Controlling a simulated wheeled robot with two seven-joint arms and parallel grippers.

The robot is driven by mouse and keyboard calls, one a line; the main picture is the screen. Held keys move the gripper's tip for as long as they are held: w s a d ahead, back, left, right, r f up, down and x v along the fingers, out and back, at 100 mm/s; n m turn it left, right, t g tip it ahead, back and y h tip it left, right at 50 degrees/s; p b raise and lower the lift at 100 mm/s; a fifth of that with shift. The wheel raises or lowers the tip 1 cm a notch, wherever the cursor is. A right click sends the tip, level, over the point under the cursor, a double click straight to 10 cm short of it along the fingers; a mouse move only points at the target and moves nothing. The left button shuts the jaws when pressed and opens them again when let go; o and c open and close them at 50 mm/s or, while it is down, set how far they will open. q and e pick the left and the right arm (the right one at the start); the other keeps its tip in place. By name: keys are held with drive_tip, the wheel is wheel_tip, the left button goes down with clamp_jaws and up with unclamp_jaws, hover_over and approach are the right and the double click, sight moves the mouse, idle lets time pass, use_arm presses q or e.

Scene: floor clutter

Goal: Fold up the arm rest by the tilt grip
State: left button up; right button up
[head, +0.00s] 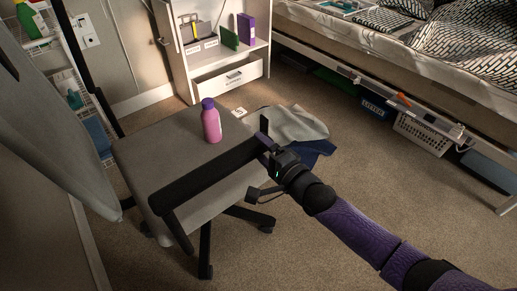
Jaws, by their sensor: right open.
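A grey office chair stands at the centre left, with its seat (150,158) facing up and its backrest (55,130) at the left. The black arm rest (207,178) lies roughly level along the seat's near side. My right gripper (263,141) is open at the arm rest's far right end, its fingers close around or beside that end. A small purple patch shows there; I cannot tell whether it is the tilt grip or part of my gripper. Whether the fingers touch the arm rest is unclear. My left gripper is out of view.
A pink bottle with a purple cap (211,122) stands on the seat, just beyond the arm rest. Crumpled cloths (293,124) lie on the floor behind my gripper. A white shelf unit (232,75) and a bed (350,55) stand behind. Carpet at the front is clear.

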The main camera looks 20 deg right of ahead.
drive_tip(key=shift+x, duration=0.9)
clamp_jaws()
idle(0.6)
